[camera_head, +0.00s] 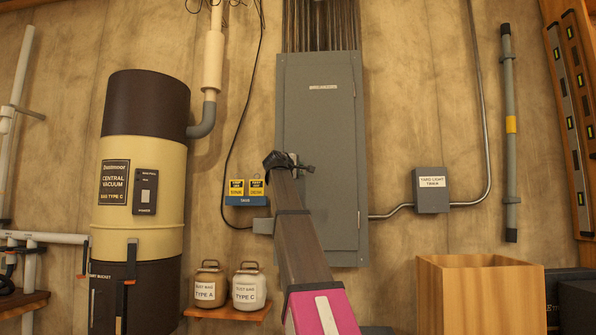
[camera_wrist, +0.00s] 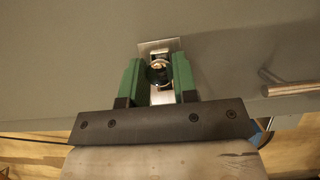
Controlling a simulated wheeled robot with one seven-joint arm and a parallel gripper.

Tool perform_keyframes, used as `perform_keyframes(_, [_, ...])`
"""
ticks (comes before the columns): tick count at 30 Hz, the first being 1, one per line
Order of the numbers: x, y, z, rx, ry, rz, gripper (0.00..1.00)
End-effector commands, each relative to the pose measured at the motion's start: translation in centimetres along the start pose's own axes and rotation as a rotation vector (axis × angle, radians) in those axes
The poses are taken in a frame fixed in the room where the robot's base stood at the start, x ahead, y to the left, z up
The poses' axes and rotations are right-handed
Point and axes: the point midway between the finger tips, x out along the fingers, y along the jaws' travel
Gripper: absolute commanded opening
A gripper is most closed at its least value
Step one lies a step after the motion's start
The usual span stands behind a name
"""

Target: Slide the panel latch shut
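The grey breaker panel (camera_head: 318,120) is on the wall, its door lying flat in the head view. My gripper (camera_head: 288,162) is in front of the panel's left part, and my arm hides some of the door. In the wrist view, the panel face (camera_wrist: 70,50) fills the upper part. The latch (camera_wrist: 160,47) shows as a pale metal plate with a round dark-centred knob. My gripper's green fingers (camera_wrist: 159,75) are open, one on each side of the knob, with a narrow gap visible. Whether either finger touches it is unclear. The latch is hidden in the head view.
A metal bar handle (camera_wrist: 290,88) sticks out at the right in the wrist view. A central vacuum (camera_head: 140,200) stands left, with two jars (camera_head: 246,290) on a small shelf. A grey switch box (camera_head: 431,190) is right of the panel, above a wooden box (camera_head: 480,300).

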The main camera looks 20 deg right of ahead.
Motion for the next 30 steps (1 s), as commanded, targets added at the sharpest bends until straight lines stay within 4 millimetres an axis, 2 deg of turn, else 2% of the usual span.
perform_keyframes(7, [-0.1,0.0,-0.4,0.000,0.000,-0.002,0.00])
perform_keyframes(15, [-1.3,0.0,-3.2,0.000,0.001,-0.004,0.00])
perform_keyframes(22, [-1.3,-0.1,-3.3,0.001,0.003,-0.004,0.00])
perform_keyframes(23, [-1.3,-0.1,-3.3,0.001,0.003,-0.004,0.29])
perform_keyframes(25, [-1.3,-0.1,-3.3,0.001,0.003,-0.003,0.52])
perform_keyframes(30, [-1.3,0.0,-3.2,0.000,0.002,-0.003,0.52])
